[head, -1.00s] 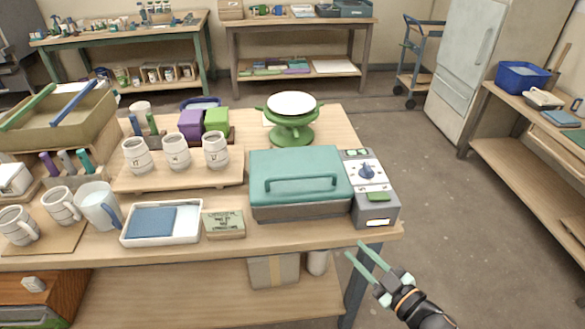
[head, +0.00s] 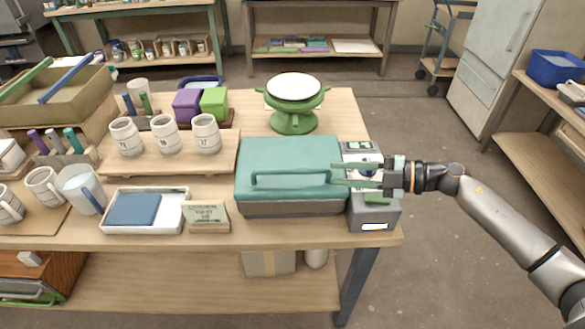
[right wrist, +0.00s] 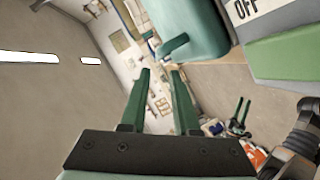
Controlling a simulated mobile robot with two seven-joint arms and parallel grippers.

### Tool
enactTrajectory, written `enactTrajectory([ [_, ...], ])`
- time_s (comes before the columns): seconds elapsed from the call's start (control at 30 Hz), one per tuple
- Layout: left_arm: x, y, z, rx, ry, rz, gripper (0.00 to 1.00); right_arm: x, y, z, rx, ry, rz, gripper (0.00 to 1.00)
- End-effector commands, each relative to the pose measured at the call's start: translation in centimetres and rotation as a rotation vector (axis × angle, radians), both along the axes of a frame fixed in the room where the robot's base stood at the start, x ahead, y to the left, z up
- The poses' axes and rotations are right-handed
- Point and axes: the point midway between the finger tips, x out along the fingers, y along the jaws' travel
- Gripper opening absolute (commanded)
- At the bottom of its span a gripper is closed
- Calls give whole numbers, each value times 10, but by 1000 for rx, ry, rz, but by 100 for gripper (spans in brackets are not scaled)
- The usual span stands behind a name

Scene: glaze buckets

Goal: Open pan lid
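The pan (head: 290,208) is a grey box with a teal lid (head: 289,157) on the wooden table, and the lid looks closed. A teal bar handle (head: 290,179) runs along the lid's front. In the right wrist view the lid (right wrist: 188,28) shows at the top, with a piece of the handle (right wrist: 172,44) left of it. My right gripper (head: 334,174) is open and empty, its green fingers pointing left over the control box beside the pan's right end. It also shows in the right wrist view (right wrist: 160,75). My left gripper is not in view.
The control box (head: 375,210) stands against the pan's right side, partly hidden by my right gripper. A green stand with a white disc (head: 293,88) is behind the pan. A small sign (head: 206,216) and a white tray (head: 172,217) are left of it. Mugs stand farther left.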

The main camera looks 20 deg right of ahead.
Motion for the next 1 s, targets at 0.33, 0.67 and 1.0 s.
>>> enactTrajectory([
  [0.33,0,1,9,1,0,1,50,39,58,-12,7,-3,1,30],
  [0.67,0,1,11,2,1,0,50,60,89,-22,4,-3,0,30],
  [1.0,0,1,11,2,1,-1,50,62,91,-23,1,-2,0,27],
])
